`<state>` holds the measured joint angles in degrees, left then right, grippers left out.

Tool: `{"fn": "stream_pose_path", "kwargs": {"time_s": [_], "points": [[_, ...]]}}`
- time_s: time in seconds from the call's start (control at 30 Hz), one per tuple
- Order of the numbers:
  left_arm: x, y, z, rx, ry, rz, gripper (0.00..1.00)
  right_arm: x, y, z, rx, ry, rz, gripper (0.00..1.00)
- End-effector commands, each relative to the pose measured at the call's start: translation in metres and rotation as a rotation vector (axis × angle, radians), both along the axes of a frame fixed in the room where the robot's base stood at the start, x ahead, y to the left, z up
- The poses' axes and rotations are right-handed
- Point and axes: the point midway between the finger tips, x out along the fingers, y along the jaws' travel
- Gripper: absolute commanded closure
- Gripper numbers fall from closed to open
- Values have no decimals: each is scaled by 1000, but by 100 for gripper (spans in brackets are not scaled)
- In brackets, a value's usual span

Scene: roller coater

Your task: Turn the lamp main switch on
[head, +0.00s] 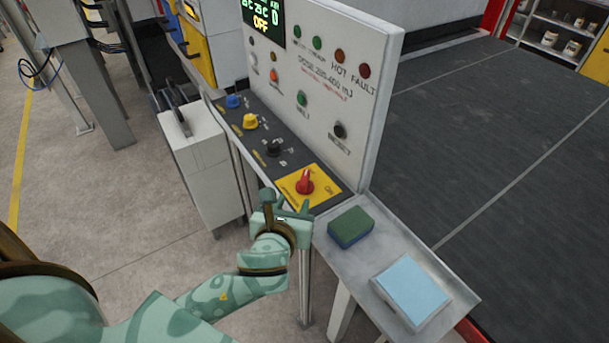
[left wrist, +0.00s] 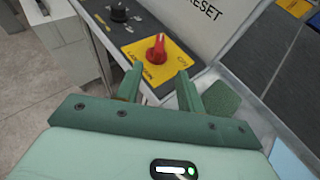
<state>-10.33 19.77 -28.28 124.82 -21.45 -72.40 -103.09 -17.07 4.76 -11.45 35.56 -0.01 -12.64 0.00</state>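The lamp main switch is a red rotary knob (head: 305,182) on a yellow plate (head: 322,176) at the near end of the dark control strip. It also shows in the left wrist view as a red knob (left wrist: 157,48). My left gripper (head: 287,203) is just in front of the knob. In the left wrist view its two fingers (left wrist: 160,88) are apart and empty, pointing toward the knob. They look short of it, with the knob ahead of the gap. The display (head: 262,22) above reads OFF. My right gripper is not in view.
Black (head: 273,147), yellow (head: 250,121) and blue (head: 233,101) knobs line the strip. Indicator lamps and buttons sit on the white panel (head: 360,100). A green-and-blue sponge-like block (head: 350,227) and a light blue pad (head: 412,290) lie on the grey tray (head: 375,262) at right.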

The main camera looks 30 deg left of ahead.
Motion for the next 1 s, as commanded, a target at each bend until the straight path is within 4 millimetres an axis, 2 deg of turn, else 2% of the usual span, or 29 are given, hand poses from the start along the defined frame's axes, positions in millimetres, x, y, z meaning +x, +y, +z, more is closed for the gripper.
{"fn": "stream_pose_path", "kwargs": {"time_s": [0.3,0.5,0.7,1.0], "points": [[73,19,-33,-3,-1,3,62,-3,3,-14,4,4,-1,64],[108,28,-48,-6,0,5,62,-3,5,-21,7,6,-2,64],[124,33,-54,-5,1,3,62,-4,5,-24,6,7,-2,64],[126,33,-54,-6,1,2,62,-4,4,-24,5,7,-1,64]]}}
